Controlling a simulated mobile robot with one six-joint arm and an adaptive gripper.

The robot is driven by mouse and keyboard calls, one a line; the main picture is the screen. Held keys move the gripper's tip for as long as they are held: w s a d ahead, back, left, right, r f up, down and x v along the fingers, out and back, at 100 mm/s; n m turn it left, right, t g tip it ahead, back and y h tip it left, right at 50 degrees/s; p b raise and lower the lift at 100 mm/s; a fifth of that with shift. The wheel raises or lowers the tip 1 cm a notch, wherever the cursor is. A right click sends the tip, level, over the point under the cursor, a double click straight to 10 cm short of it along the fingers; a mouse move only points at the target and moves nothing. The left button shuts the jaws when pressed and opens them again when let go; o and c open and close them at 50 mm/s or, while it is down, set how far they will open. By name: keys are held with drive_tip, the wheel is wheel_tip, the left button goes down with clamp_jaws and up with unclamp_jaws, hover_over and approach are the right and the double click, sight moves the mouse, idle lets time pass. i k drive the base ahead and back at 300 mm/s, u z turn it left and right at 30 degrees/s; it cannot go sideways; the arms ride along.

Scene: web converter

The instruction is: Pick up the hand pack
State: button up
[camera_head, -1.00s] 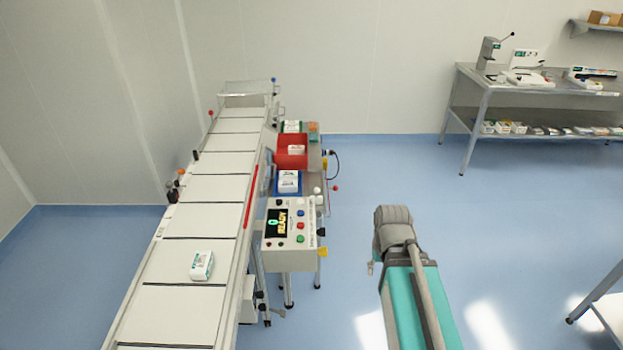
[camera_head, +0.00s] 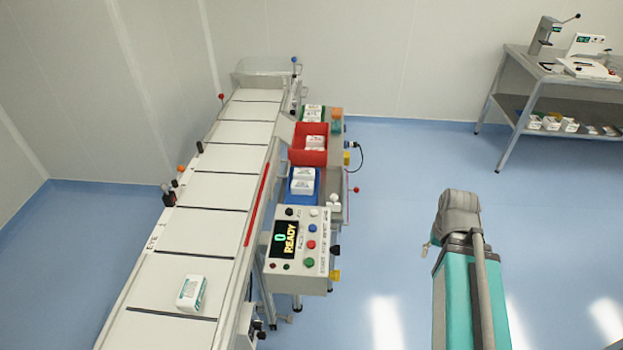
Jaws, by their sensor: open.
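A small white pack with green markings (camera_head: 191,293) lies on the near part of the conveyor belt (camera_head: 195,232), close to a dark cross line. It appears to be the hand pack, but its print is too small to read. Other white packs sit in a blue bin (camera_head: 291,188) and a red bin (camera_head: 308,157) beside the conveyor. My arm, with a teal link and grey joint, stands at the right over the floor, well apart from the conveyor. My gripper cannot be made out; the arm's far end is hidden behind its own links.
A control box (camera_head: 300,250) with a display reading "0 READY" stands at the conveyor's right side. A metal table (camera_head: 540,82) with devices and packs stands at the back right. A red guard strip (camera_head: 256,206) runs along the belt edge. The blue floor between is clear.

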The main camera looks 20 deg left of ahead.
sight(299, 188)
drive_tip(key=u, duration=0.3)
drive_tip(key=i, duration=0.9)
drive_tip(key=u, duration=0.7)
